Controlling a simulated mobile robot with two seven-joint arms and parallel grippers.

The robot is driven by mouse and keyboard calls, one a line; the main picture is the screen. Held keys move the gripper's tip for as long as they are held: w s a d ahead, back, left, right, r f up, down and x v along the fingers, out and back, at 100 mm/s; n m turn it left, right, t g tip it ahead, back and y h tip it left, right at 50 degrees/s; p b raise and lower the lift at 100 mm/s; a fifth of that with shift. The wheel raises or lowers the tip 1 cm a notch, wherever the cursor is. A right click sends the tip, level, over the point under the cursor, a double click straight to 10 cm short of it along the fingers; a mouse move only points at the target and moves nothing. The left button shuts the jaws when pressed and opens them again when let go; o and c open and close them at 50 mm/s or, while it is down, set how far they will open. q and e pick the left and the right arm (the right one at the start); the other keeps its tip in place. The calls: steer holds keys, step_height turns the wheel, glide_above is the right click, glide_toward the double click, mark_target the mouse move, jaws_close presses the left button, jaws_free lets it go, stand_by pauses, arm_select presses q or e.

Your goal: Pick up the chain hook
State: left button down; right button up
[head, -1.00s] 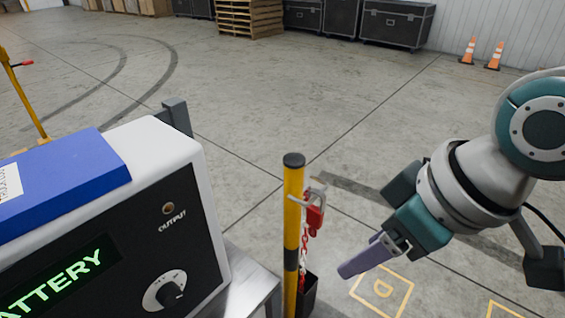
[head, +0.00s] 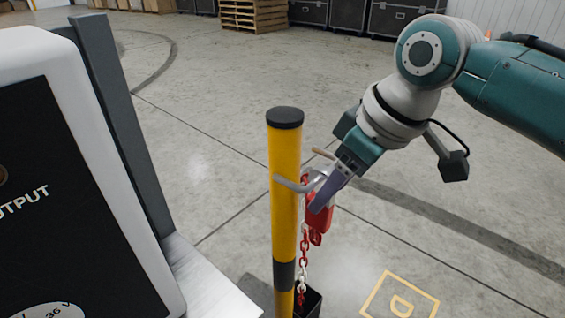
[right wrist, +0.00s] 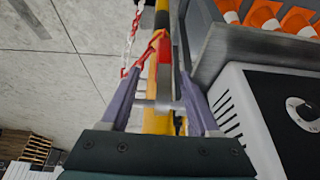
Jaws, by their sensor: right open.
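The red chain hook (head: 320,217) hangs on the grey bracket (head: 290,184) of a yellow-and-black post (head: 285,215). A red and white chain (head: 303,262) hangs below it. My right gripper (head: 319,203) is at the hook from the upper right, its purple finger overlapping the hook's upper part. In the right wrist view the two purple fingers of my right gripper (right wrist: 158,90) stand apart. The red hook (right wrist: 163,52) and the post (right wrist: 162,20) show between and beyond them. I cannot tell whether a finger touches the hook. My left gripper is out of view.
A white and black battery unit (head: 60,170) and a grey metal surface (head: 205,285) stand at the left. A dark open box (head: 312,300) sits at the post's foot. Orange cones (right wrist: 265,17) show in the right wrist view.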

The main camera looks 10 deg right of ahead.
mark_target(332, 204)
steer(key=f, duration=0.1)
steer(key=f+b, duration=0.1)
steer(key=f, duration=0.2)
steer(key=shift+a+f+b, duration=0.15)
steer(key=shift+a+b, duration=0.15)
steer(key=shift+a, duration=0.05)
steer(key=shift+w+a+f, duration=0.1)
steer(key=shift+w+f, duration=0.1)
steer(key=shift+f, duration=0.2)
steer(key=shift+c, duration=1.3)
steer(key=shift+r, duration=0.1)
jaws_close()
